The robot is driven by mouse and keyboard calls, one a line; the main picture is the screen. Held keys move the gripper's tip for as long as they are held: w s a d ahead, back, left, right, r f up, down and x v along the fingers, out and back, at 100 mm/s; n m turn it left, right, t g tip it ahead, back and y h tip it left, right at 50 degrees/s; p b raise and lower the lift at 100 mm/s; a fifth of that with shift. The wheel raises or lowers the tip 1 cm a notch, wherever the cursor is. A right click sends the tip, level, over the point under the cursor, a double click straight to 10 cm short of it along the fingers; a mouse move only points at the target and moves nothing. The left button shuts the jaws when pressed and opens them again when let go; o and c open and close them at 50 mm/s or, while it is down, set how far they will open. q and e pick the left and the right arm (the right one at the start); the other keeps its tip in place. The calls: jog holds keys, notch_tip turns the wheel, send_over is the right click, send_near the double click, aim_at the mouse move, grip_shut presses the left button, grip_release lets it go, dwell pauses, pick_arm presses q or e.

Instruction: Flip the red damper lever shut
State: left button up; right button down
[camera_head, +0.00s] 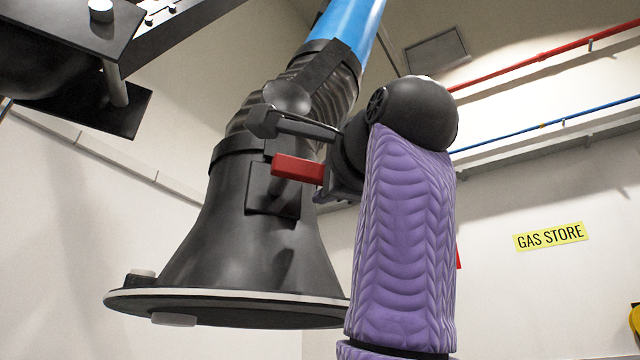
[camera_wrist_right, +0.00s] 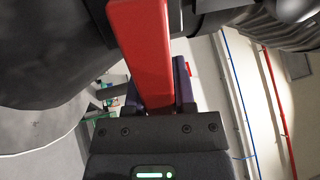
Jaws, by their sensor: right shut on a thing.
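The red damper lever (camera_head: 297,168) sticks out from a square plate (camera_head: 262,190) on the side of a black funnel-shaped hood (camera_head: 225,240). In the head view the lever lies nearly level, its right end at my right gripper (camera_head: 325,175). In the right wrist view the red lever (camera_wrist_right: 145,50) runs down between the two dark fingers of my right gripper (camera_wrist_right: 157,90). The gripper is shut on it. The lever's pivot is hard to make out behind the lever. My left gripper is not in view.
A ribbed collar (camera_head: 300,95) and blue duct (camera_head: 350,25) rise from the hood. The hood has a wide flange (camera_head: 230,297). A dark structure (camera_head: 75,45) hangs at upper left. A yellow GAS STORE sign (camera_head: 550,236) is on the wall behind, with open space before it.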

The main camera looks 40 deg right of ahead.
jog(key=shift+w+f, duration=0.1)
jog(key=shift+f, duration=0.05)
jog(key=shift+c, duration=2.2)
grip_release()
jog(key=shift+s, duration=0.2)
jog(key=b+v, duration=0.4)
jog(key=v, duration=0.5)
jog(key=shift+s, duration=0.35)
jog(key=shift+a, duration=0.1)
